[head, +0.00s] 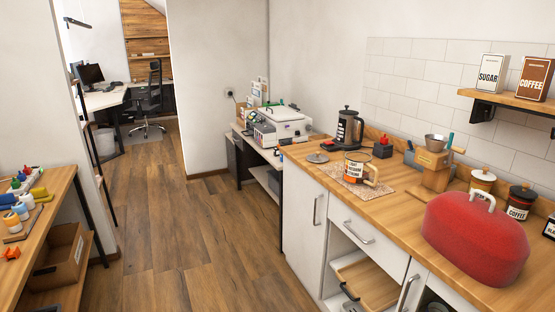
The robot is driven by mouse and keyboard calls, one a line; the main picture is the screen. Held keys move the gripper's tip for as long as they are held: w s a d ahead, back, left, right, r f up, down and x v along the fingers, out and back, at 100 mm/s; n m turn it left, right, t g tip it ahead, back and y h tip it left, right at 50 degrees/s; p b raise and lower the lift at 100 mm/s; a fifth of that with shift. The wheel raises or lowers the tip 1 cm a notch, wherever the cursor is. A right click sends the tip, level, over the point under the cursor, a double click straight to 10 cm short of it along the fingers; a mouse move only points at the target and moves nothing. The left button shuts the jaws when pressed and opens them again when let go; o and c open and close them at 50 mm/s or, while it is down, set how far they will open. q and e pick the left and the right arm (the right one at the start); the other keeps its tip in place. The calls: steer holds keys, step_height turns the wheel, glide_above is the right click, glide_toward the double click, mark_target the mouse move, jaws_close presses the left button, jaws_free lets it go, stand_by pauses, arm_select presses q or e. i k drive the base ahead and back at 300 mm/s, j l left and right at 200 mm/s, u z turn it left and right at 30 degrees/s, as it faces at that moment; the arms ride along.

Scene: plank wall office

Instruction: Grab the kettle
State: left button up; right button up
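A black, upright vessel with a knob on its lid, a side handle and a pale label (348,128) stands at the back of the wooden counter (400,213). It may be the kettle or a coffee press; I cannot tell which. A large, rounded red object with a pale handle on top (475,240) sits at the counter's near right. It may be a cover or a kettle; its form is not clear. Neither of my grippers is in view, and nothing is seen touching either object.
On the counter are an orange-and-white mug (355,165) on a mat, a wooden grinder (430,165) and jars (517,203). A shelf (510,102) overhangs the right side. A lower compartment stands open (367,283). The wooden floor (190,240) is clear between the counter and left bench (38,238).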

mark_target(346, 132)
steer(key=i+j+u, duration=0.25)
steer(key=i, duration=0.4)
steer(key=i+l+u, duration=0.1)
steer(key=i+u, duration=0.15)
steer(key=i, duration=0.35)
